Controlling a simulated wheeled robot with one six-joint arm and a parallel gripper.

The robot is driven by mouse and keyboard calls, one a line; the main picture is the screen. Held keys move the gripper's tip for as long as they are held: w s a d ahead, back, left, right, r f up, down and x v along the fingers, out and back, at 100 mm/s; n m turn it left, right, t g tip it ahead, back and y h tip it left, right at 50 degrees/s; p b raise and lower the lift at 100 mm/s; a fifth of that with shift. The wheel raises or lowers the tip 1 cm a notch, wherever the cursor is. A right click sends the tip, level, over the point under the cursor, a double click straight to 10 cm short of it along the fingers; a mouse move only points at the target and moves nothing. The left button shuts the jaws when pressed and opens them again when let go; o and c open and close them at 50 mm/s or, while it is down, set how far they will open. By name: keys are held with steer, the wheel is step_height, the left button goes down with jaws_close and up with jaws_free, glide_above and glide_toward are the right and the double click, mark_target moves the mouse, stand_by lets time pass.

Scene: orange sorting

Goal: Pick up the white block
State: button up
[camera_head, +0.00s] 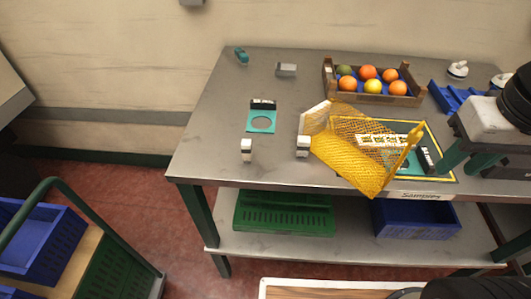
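Two small blocks with white faces stand near the front edge of the grey metal table (205,140). One white block (246,148) stands alone on the left, in front of a teal plate. The other white block (303,146) stands further right, next to the yellow mesh basket. I cannot tell from the picture which of the two the task means. My gripper cannot be made out in this view.
The tilted yellow mesh basket (350,160) takes up the middle front. A teal plate with a round hole (250,117), a grey block (286,70) and a wooden crate (327,83) of fruit lie behind. Dark equipment (515,100) crowds the right. The table's left front is mostly clear.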

steer(key=w+a+r+t, duration=0.2)
steer(key=w+r, duration=0.1)
steer(key=w, duration=0.4)
steer(key=g, duration=0.4)
glide_above(304, 142)
step_height(304, 142, down, 12)
steer(key=shift+w+f, duration=0.15)
step_height(304, 142, down, 8)
steer(key=shift+r, duration=0.1)
steer(key=shift+c, duration=0.3)
steer(key=c, duration=0.6)
